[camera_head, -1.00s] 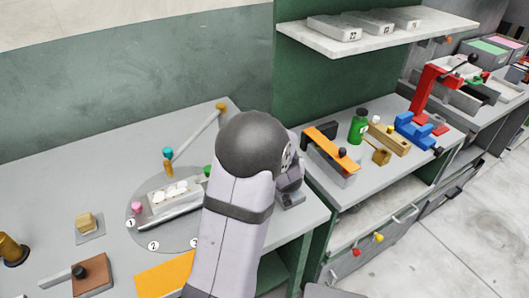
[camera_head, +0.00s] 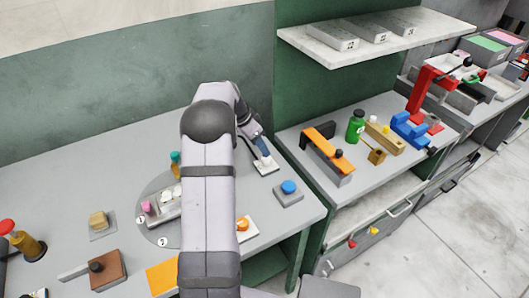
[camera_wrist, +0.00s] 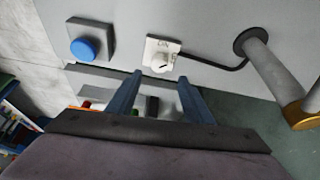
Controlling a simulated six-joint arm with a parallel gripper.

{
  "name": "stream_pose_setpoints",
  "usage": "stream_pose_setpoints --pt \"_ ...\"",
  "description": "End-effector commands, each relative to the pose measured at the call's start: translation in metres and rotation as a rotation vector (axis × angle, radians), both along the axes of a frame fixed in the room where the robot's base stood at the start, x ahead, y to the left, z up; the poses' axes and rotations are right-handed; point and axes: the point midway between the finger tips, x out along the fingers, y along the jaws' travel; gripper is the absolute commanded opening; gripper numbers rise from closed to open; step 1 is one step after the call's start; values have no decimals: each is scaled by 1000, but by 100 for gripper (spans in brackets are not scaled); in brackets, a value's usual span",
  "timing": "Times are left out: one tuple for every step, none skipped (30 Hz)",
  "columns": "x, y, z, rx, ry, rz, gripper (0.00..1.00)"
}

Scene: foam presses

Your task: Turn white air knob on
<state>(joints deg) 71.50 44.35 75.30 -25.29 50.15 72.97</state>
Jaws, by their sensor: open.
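The white air knob (camera_wrist: 160,61) sits on a white square plate with dark lettering in the wrist view. It lies just beyond my fingertips and lines up with the gap between them. My gripper (camera_wrist: 160,77) is open and empty, with blue-grey fingers on either side of that gap. Whether the fingers touch the knob I cannot tell. In the head view my gripper (camera_head: 260,148) points down over the white plate (camera_head: 266,166) near the back right of the grey bench, and hides most of the knob.
A blue button (camera_head: 288,187) on a grey box is at the bench's right edge; it also shows in the wrist view (camera_wrist: 85,48). A black cable (camera_wrist: 222,66) runs from the plate to a grey post (camera_wrist: 270,70) at right. An orange knob (camera_head: 242,223) is nearer the front.

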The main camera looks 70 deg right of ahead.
Motion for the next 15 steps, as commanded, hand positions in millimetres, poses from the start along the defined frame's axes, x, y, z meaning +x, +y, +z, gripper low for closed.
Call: stream_pose_setpoints --pt "2 2 1 7 1 -10 46" --pt "3 3 1 11 1 -15 46" --pt "3 3 1 12 1 -21 46" --pt "4 4 1 14 0 -22 46" --pt "3 4 1 15 0 -24 46" --pt "3 4 1 15 0 -24 46" --pt "3 4 0 15 0 -24 46" --pt "3 3 -1 16 1 -23 46" --pt "2 3 -2 16 1 -23 46" --pt "1 2 -4 16 2 -23 46" --pt "1 2 -5 16 2 -23 46" --pt "0 0 -9 16 2 -22 46" --pt "-1 0 -12 16 2 -22 46" --pt "-2 -1 -15 16 2 -22 46" --pt "-4 -2 -19 18 2 -23 46"
